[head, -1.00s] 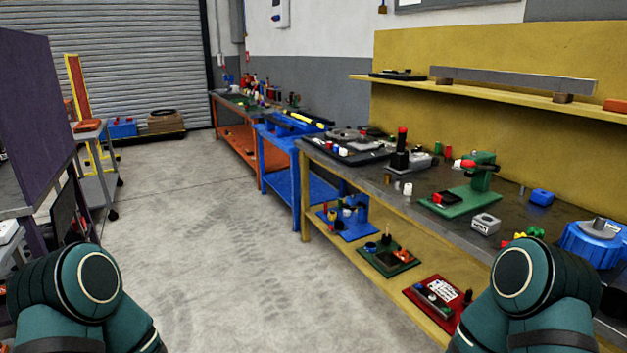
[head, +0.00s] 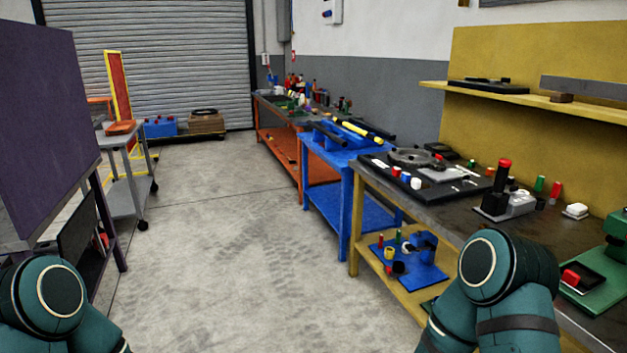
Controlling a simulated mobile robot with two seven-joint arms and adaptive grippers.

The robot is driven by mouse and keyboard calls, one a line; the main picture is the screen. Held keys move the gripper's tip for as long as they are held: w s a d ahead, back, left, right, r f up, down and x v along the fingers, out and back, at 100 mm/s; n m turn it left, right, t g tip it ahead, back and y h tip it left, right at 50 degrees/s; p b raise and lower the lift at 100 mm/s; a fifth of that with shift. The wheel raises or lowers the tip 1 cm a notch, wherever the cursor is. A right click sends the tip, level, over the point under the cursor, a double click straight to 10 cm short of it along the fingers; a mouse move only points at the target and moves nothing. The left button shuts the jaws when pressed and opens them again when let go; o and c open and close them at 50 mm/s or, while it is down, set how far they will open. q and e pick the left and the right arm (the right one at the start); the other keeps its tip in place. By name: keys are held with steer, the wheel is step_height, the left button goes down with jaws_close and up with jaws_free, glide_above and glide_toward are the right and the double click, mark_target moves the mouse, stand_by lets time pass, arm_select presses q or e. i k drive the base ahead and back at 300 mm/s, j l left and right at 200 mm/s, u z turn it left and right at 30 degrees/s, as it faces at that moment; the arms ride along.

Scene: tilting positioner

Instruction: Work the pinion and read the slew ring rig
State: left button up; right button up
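What looks like the slew ring rig is a black board (head: 432,192) at the far left end of the yellow bench, in the head view. It carries a grey toothed-looking ring (head: 410,157) and a light grey plate (head: 448,174). Small red, blue and white pieces stand along its front edge. A small red part shows beside the ring; I cannot tell whether it is the pinion. Any reading is too small to make out. Neither gripper is in view; only my upper arm links show at the bottom left and bottom right.
The yellow bench (head: 352,235) runs along the right, with a red-topped black post device (head: 497,200) and a green fixture on it. Blue (head: 346,200) and orange benches stand beyond. A purple panel (head: 45,130) and grey cart (head: 125,180) are left. The floor between is clear.

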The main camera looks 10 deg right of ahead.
mark_target(438, 166)
steer(key=i, duration=1.5)
